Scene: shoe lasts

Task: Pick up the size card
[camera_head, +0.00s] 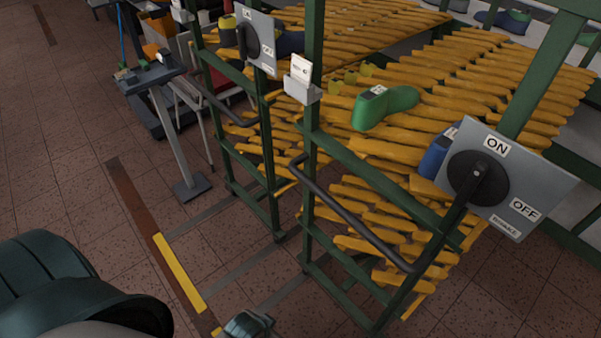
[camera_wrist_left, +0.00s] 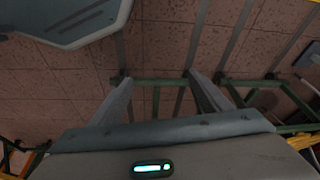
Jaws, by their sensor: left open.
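The size card is a small white card (camera_head: 301,69) with dark print. It stands upright in a pale grey holder (camera_head: 302,90) on a green post of the rack, in the upper middle of the head view. My left gripper (camera_wrist_left: 158,77) shows in its wrist view, with its two fingers apart and nothing between them. Floor and green rack bars lie beyond the fingers. The card does not show in the wrist view. In the head view I cannot make out the left fingers. My right gripper is in neither view.
Green racks (camera_head: 310,160) carry rows of yellow-orange shoe lasts. A green last (camera_head: 385,104) lies on top. A black handrail (camera_head: 352,222) juts out below the card holder. A grey ON/OFF brake panel (camera_head: 540,183) is at right. The tiled floor (camera_head: 90,120) at left is mostly clear.

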